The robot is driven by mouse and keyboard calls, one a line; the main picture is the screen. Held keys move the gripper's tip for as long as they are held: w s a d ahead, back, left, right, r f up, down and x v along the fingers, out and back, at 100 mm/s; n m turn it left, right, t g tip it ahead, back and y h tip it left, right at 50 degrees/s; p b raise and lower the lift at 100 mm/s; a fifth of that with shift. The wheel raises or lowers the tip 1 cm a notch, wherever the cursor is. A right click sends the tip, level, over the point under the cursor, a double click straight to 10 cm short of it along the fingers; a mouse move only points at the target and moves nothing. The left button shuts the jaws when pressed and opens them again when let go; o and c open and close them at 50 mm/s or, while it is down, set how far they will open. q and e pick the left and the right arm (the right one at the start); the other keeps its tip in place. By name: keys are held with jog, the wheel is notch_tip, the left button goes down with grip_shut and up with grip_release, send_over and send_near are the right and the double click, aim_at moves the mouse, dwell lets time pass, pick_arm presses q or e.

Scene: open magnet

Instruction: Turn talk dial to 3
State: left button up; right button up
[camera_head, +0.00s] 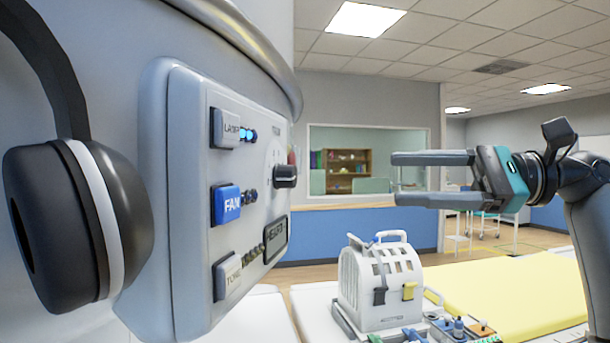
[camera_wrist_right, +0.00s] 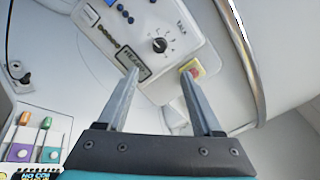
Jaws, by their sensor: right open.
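The talk dial (camera_head: 285,176) is a dark round knob on the right part of the white control panel (camera_head: 185,290), seen nearly edge-on in the head view. In the right wrist view the dial (camera_wrist_right: 160,45) faces me, with small marks around it and the TALK label above right. The setting it points at is too small to read. My right gripper (camera_head: 396,179) is open and empty, to the right of the dial at about its height, with a clear gap. In the right wrist view its fingertips (camera_wrist_right: 159,73) lie below the dial. My left gripper is not in view.
The panel carries a LASER switch (camera_head: 225,129), a blue FAN switch (camera_head: 226,204), a TONE switch (camera_head: 228,276) and a HELIUM plate (camera_head: 275,239). A red and yellow button (camera_wrist_right: 192,68) sits near the right finger. Headphones (camera_head: 70,210) hang left of the panel. A white carrier (camera_head: 375,280) stands below.

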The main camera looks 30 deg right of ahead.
aim_at(295, 177)
jog(key=p+x, duration=0.5)
jog(key=x, duration=0.8)
jog(key=shift+w+a+r, duration=0.1)
jog(key=shift+w, duration=0.05)
jog(key=shift+w+a, duration=0.3)
jog(key=shift+a, duration=0.1)
jog(key=shift+c, duration=0.3)
grip_shut()
